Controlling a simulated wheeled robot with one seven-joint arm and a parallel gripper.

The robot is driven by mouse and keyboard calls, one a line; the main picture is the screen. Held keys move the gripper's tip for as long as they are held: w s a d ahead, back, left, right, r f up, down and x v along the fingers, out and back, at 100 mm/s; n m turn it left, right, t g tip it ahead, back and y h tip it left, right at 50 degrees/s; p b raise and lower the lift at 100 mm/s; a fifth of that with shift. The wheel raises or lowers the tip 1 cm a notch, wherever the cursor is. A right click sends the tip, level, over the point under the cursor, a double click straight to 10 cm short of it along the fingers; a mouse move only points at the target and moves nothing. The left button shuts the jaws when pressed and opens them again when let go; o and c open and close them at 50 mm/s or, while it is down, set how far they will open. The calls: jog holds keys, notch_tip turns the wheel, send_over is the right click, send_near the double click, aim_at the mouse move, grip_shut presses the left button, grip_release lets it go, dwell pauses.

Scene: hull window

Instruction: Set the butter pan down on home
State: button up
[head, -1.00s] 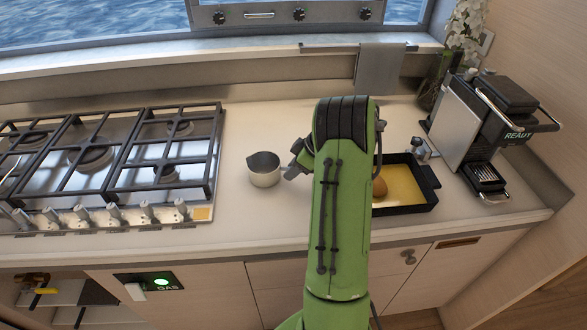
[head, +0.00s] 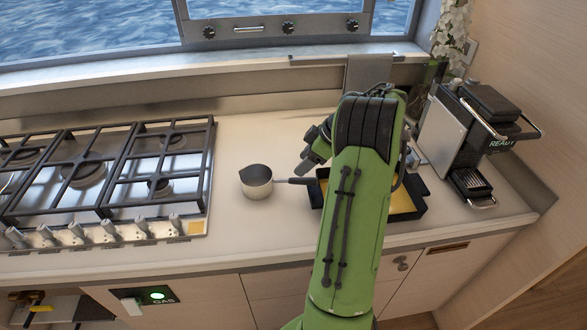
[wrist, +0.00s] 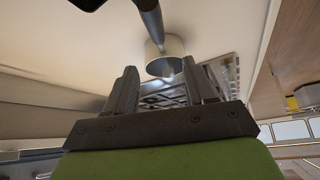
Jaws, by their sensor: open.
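The butter pan appears to be the small metal pan (head: 256,184) standing upright on the white counter, right of the stove. Its dark handle points right and ends beside the black tray. My gripper (head: 309,160) is open and empty, above and a little behind the handle, apart from it. In the wrist view the pan (wrist: 166,58) and its handle lie beyond my two spread fingers (wrist: 160,88), with nothing between them. I cannot make out any spot marked as home.
A gas stove (head: 110,180) with black grates stands left of the pan. A black tray (head: 424,203) with a yellow bottom is right of it, partly hidden by my arm. A coffee machine (head: 460,130) stands at the right. The counter behind the pan is clear.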

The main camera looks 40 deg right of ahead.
jog(key=shift+s+d+r, duration=0.15)
jog(key=shift+s+r, duration=0.1)
jog(key=shift+r, duration=0.3)
jog(key=a+r+m, duration=0.1)
jog(key=a+r, duration=0.3)
jog(key=a, duration=0.3)
jog(key=a+r+m+h, duration=0.1)
jog(key=a+r, duration=0.2)
jog(key=a, duration=0.4)
jog(key=a+r, duration=0.4)
jog(key=a, duration=0.2)
jog(key=s+a+f+m+h, duration=0.1)
jog(key=s+a+m, duration=0.1)
jog(key=s+a, duration=0.3)
jog(key=s+a+f+m+h, duration=0.1)
jog(key=s+a, duration=0.4)
jog(key=s, duration=0.6)
jog(key=shift+s+a+m, duration=0.35)
jog(key=shift+m, duration=0.15)
